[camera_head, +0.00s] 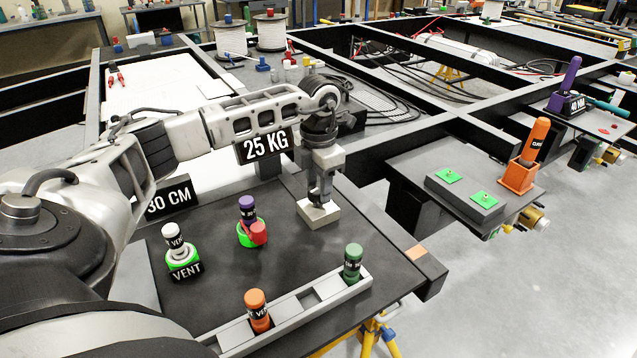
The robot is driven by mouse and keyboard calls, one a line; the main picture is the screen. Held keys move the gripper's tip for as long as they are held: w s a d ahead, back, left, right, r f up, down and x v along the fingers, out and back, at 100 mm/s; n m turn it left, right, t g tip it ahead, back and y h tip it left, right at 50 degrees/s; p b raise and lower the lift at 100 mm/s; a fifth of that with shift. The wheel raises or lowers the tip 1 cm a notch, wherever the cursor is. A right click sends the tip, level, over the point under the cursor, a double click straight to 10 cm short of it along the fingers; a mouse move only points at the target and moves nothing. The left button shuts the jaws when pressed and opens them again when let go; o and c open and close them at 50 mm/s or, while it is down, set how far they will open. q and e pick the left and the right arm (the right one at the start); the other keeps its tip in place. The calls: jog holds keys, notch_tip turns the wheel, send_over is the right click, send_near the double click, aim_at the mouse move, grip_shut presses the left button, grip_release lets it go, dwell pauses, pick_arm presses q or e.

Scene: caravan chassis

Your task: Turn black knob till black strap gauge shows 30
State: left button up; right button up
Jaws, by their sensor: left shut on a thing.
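My left gripper (319,194) points straight down at a small light-grey block (319,214) on the dark board (290,255). It is shut on a small dark thing on top of this block, which fits the black knob. The fingers hide most of it, so I cannot see its turn angle. Behind my left wrist a black sign (264,146) reads 25 KG. I cannot tell for sure that it is the black strap gauge. Another black sign (168,200) reads 30 CM, partly behind my left arm. My right gripper is not in view.
On the board stand a white-capped VENT piece (173,241), a purple-capped piece (247,209) with a red part, and a grey rack (307,298) holding orange (257,312) and green (353,264) pieces. Black chassis beams run behind. A side plate (440,166) is at right.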

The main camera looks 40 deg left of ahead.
pick_arm(q)
jog(key=shift+r+m, duration=0.1)
jog(key=shift+m, duration=0.9)
jog(key=o, duration=1)
notch_tip(320, 180, up, 16)
jog(key=shift+f, duration=0.1)
